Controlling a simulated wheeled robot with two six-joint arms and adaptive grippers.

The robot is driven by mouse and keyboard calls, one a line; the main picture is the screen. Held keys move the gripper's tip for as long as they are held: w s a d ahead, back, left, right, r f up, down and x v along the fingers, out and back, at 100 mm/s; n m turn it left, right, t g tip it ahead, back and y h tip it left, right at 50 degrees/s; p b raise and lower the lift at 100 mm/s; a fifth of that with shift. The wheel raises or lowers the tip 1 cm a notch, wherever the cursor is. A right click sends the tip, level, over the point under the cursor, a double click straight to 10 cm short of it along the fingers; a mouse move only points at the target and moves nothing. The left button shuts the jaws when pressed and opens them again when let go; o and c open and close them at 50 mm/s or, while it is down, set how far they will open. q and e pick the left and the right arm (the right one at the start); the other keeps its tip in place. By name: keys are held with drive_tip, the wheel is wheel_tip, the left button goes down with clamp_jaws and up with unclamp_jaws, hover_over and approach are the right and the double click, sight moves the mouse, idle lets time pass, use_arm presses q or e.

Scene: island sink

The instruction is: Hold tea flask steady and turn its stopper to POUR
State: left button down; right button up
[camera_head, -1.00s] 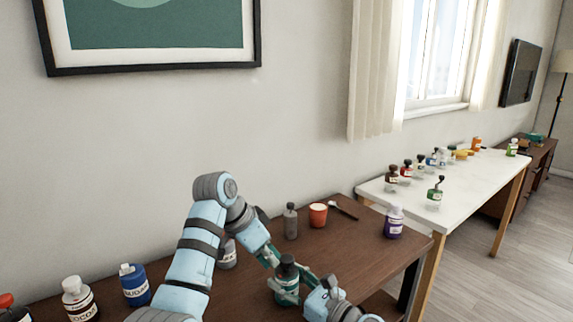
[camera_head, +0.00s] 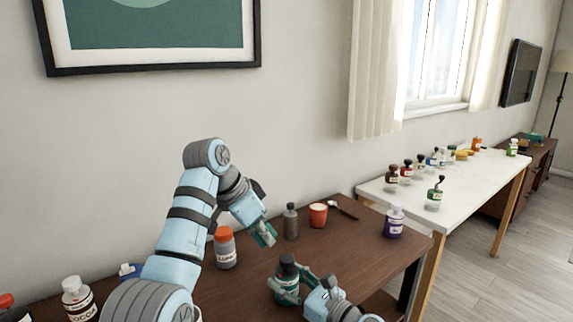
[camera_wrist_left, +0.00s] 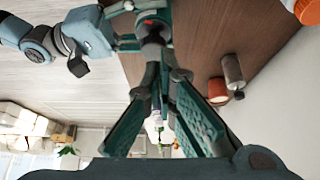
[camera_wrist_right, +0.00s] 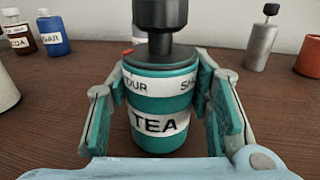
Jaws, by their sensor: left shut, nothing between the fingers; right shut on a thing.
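The tea flask (camera_head: 288,290) is teal with a black stopper (camera_head: 287,262) and stands upright on the brown table. In the right wrist view the flask (camera_wrist_right: 155,86) shows a TEA label, with "OUR" at the left of its collar and "SH" at the right. A small red mark sits near the "OUR" label, beside the stopper (camera_wrist_right: 165,25). My right gripper (camera_head: 285,290) is shut around the flask's body, one finger on each side. My left gripper (camera_head: 264,238) is shut and empty, above and behind the flask, apart from the stopper.
A grey bottle (camera_head: 291,222) and an orange-red cup (camera_head: 318,214) stand behind the flask. An orange-capped bottle (camera_head: 225,250) stands to the left, near my left arm. A purple bottle (camera_head: 394,222) is at the right. A white table (camera_head: 470,185) with several small bottles lies beyond.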

sight(287, 264)
use_arm(q)
wheel_tip(287, 264, down, 6)
drive_tip(key=d, duration=0.1)
drive_tip(key=shift+s, duration=0.45)
drive_tip(key=shift+w+d, duration=0.15)
idle(0.8)
drive_tip(key=shift+w+a, duration=0.2)
drive_tip(key=shift+w, duration=0.15)
drive_tip(key=shift+a+f, duration=0.1)
idle(0.3)
